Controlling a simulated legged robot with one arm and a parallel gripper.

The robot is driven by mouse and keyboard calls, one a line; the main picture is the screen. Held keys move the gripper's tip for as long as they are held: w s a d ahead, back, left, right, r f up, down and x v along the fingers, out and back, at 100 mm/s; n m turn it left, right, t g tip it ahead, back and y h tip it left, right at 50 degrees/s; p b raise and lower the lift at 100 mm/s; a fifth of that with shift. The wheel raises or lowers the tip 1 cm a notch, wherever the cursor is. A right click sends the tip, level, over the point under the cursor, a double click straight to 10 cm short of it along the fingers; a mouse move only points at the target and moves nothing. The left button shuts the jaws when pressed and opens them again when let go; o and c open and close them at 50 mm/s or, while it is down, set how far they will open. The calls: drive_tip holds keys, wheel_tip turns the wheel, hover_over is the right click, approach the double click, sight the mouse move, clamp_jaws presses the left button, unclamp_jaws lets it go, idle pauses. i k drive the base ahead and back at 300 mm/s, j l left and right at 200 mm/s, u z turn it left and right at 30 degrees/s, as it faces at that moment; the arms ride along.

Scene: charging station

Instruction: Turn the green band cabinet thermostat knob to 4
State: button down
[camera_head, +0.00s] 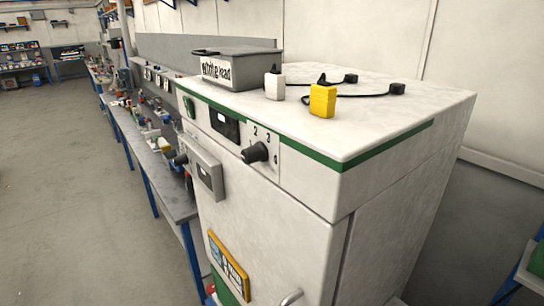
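The white cabinet (285,218) with a green band (390,140) along its top edge stands in the middle of the view. Its black thermostat knob (256,153) sits on a pale dial plate (270,171) on the front, just below the band. The digits 2 and 3 show above the knob, and what looks like a 4 shows at its right. I cannot tell which digit the knob points at. A dark display (225,124) is left of the knob. My gripper is not in view.
On the cabinet top are a grey lettered box (241,70), a white plug-like block (274,87) and a yellow one (322,99), with black cables. A grey box (208,175) protrudes from the front. A cluttered workbench (160,180) runs along the left. Floor at far left is clear.

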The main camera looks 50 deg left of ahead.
sight(258, 152)
drive_tip(key=k+u, duration=0.1)
drive_tip(key=u, duration=0.4)
drive_tip(key=k+j+u, duration=0.1)
drive_tip(key=u, duration=0.35)
drive_tip(key=j+u, duration=0.1)
drive_tip(key=u, duration=0.95)
